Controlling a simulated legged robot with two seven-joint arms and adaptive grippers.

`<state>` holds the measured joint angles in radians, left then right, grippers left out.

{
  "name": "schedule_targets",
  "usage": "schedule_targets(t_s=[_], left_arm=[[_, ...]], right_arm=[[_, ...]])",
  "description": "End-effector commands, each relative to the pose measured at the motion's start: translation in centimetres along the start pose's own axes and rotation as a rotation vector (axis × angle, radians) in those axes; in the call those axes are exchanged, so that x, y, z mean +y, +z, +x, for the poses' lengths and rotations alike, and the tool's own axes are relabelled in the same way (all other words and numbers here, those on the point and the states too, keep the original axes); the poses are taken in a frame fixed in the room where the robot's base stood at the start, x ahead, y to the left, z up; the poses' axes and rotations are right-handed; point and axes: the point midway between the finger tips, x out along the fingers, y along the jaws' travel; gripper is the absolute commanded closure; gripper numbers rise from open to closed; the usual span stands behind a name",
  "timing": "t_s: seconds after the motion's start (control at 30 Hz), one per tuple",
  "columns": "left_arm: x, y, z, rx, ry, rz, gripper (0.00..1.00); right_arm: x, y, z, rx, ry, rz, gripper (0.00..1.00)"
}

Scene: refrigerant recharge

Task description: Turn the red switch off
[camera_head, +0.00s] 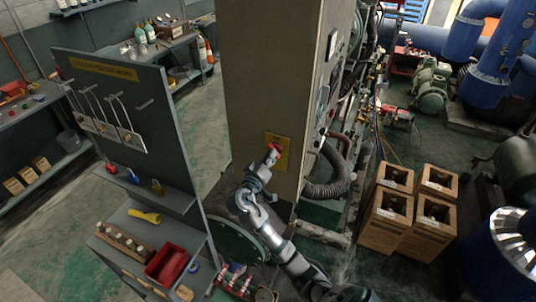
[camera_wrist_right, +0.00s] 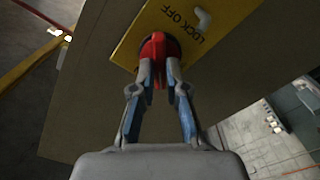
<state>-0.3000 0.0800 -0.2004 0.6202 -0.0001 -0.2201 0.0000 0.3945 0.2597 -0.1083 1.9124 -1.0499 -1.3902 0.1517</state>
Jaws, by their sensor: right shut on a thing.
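The red switch (camera_wrist_right: 158,50) sits on a yellow plate (camera_wrist_right: 190,22) marked "LOCK OFF" in the right wrist view. In the head view the red switch (camera_head: 273,148) and its yellow plate (camera_head: 284,157) are on the lower front of the tall grey cabinet (camera_head: 270,70). My right gripper (camera_wrist_right: 159,68) is shut on the red switch, one finger on each side of it. In the head view my right gripper (camera_head: 268,159) reaches up to the plate from below and covers part of the switch. My left gripper is not in view.
A lockout board (camera_head: 135,120) with shelves stands left of the cabinet, with a red bin (camera_head: 167,264) on its lower shelf. Several wooden crates (camera_head: 388,215) stand on the floor to the right. A corrugated hose (camera_head: 335,178) curves beside the cabinet's right side.

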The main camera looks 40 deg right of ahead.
Motion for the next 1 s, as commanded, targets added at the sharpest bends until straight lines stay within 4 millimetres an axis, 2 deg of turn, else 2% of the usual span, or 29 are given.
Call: schedule_targets(t_s=[0.2,0.57,0.67,0.83,1.0], left_arm=[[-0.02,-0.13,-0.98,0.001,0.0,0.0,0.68],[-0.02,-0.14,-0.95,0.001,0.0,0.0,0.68],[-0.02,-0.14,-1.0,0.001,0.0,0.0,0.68],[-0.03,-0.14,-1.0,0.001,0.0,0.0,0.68],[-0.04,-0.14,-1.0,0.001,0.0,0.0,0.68]], right_arm=[[0.0,0.18,0.18,-0.007,0.0,-0.095,1.0],[-0.11,0.3,0.18,-0.007,0.0,-0.115,1.0],[-0.13,0.3,0.17,-0.007,-0.001,-0.198,1.0],[-0.2,0.35,0.17,-0.008,-0.002,-0.437,1.0],[-0.22,0.37,0.17,-0.008,-0.002,-0.508,1.0]])
